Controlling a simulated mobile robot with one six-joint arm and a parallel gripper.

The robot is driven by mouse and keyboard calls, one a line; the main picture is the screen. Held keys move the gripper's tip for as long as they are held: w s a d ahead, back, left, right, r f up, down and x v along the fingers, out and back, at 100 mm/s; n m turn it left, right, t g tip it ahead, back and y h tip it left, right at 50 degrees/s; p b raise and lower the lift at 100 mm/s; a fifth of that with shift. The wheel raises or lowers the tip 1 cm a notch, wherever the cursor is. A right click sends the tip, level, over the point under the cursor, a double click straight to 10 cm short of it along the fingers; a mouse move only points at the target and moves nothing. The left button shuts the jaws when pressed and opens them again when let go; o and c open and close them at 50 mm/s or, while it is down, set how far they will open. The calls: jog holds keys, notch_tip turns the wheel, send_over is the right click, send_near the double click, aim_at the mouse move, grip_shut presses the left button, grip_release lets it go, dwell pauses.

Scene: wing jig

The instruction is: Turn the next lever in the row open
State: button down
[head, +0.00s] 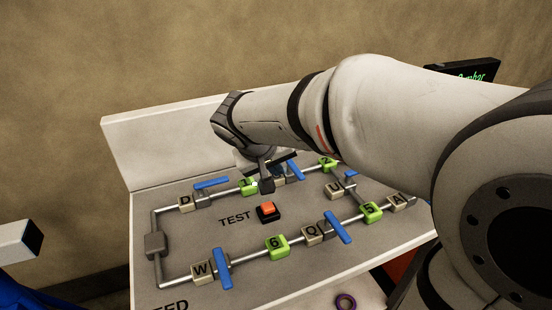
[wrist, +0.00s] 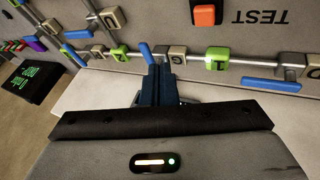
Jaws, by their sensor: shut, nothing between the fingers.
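My gripper (head: 266,184) is shut and empty, pointing down at the upper pipe run of the board. Its dark fingers (wrist: 159,72) show in the wrist view right beside a blue lever (wrist: 146,54). In the head view this lever (head: 296,171) stands crosswise to its pipe, partly hidden by my gripper. Whether fingers and lever touch, I cannot tell. The blue lever by block D (head: 211,183) lies roughly along its pipe; it also shows in the wrist view (wrist: 262,86). The levers by block W (head: 223,268) and block Q (head: 338,228) stand crosswise to the lower pipe.
The pipe loop carries green blocks (head: 277,247) and beige lettered blocks. A red TEST button (head: 267,209) sits in the middle of the board. A dark screen with green text (wrist: 33,82) stands beyond the board. My arm covers the board's upper right.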

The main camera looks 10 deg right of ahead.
aim_at(295, 173)
jog(key=shift+t, duration=0.5)
jog(key=w+a, duration=0.1)
jog(key=w+a+f, duration=0.1)
jog(key=w+a+b, duration=0.1)
jog(key=shift+f, duration=0.25)
jog(key=shift+f, duration=0.1)
jog(key=shift+h, duration=0.3)
jog(key=x, duration=0.9)
jog(key=shift+s, duration=0.1)
jog(key=d, duration=0.1)
jog(key=w+d+p, duration=0.1)
jog(key=d, duration=0.1)
jog(key=shift+f, duration=0.25)
jog(key=shift+w+d+f+p, duration=0.1)
jog(key=shift+w+d+p, duration=0.2)
jog(key=shift+d, duration=0.25)
jog(key=shift+s, duration=0.1)
